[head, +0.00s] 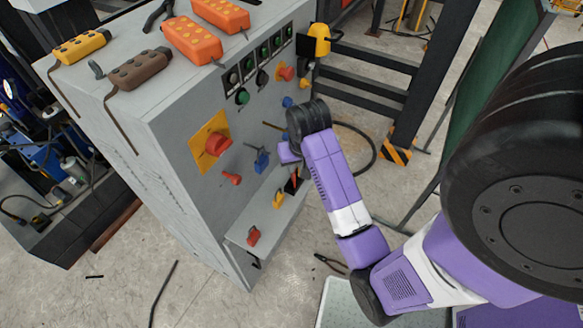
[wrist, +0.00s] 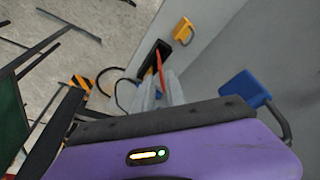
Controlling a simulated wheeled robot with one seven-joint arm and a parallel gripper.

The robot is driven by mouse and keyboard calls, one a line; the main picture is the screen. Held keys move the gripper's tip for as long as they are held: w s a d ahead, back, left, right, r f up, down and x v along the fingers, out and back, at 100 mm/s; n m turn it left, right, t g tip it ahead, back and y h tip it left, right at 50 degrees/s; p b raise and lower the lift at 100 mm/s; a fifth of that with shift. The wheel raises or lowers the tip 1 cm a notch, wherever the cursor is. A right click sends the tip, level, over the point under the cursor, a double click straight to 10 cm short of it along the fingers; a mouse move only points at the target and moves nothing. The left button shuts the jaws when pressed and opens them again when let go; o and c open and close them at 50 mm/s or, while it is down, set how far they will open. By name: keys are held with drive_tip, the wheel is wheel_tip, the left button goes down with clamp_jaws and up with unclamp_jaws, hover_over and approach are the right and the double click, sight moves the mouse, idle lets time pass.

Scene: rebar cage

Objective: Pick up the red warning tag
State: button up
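A thin red-orange piece with a black part, likely the red warning tag (wrist: 160,68), shows in the wrist view just beyond my fingertips. In the head view a small black and red piece (head: 293,184) lies on the cabinet's low shelf, partly behind my gripper. My gripper (wrist: 163,92) has two pale fingers that look slightly apart, with the red strip in line with the gap. I cannot tell whether they touch it. In the head view my gripper (head: 284,160) is at the cabinet front above the shelf, its fingers mostly hidden.
A blue padlock (head: 261,160) hangs on the cabinet front (head: 185,180) close to my gripper; it also shows in the wrist view (wrist: 245,90). A yellow padlock (head: 278,200) and a red padlock (head: 253,236) are along the shelf (head: 262,222). A red rotary switch (head: 216,144) juts out.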

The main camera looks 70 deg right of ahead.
hover_over(292, 181)
drive_tip(key=s+a, duration=0.1)
drive_tip(key=a, duration=0.1)
drive_tip(key=f, duration=0.6)
drive_tip(key=shift+s+d+p, duration=0.15)
drive_tip(key=shift+d+p, duration=0.05)
drive_tip(key=shift+p, duration=0.1)
drive_tip(key=x, duration=0.4)
drive_tip(key=shift+w+d+p, duration=0.25)
drive_tip(key=shift+d+p, duration=0.1)
drive_tip(key=shift+p, duration=0.05)
drive_tip(key=shift+w+d+f, duration=0.1)
drive_tip(key=shift+d+f, duration=0.05)
drive_tip(key=shift+f, duration=0.4)
drive_tip(key=shift+c, duration=0.5)
clamp_jaws()
